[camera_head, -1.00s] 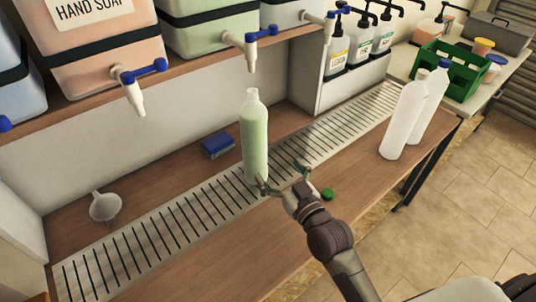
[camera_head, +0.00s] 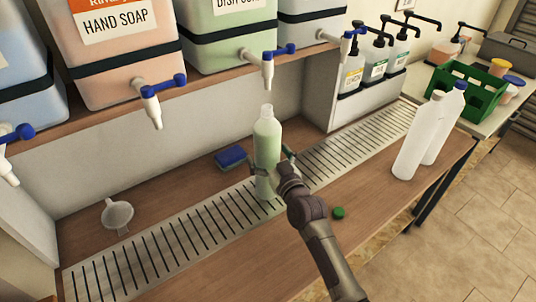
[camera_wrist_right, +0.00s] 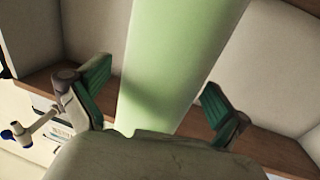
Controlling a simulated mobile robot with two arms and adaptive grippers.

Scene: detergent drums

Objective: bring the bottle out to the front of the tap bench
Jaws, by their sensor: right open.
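A bottle filled with pale green liquid (camera_head: 267,140) stands upright and uncapped on the slotted drain strip of the tap bench (camera_head: 185,275). My right gripper (camera_head: 270,168) is at the lower half of the bottle, with its open fingers on either side of it. In the right wrist view the green bottle (camera_wrist_right: 175,60) fills the middle between the two finger pads (camera_wrist_right: 155,95), with a gap visible at the right finger. My left gripper is not in view.
A green cap (camera_head: 338,213) lies on the bench front, right of my arm. Two white bottles (camera_head: 412,145) stand at the right end. A blue sponge (camera_head: 230,157) and a white funnel (camera_head: 117,215) lie behind the strip. Drum taps (camera_head: 267,68) overhang. The front left is clear.

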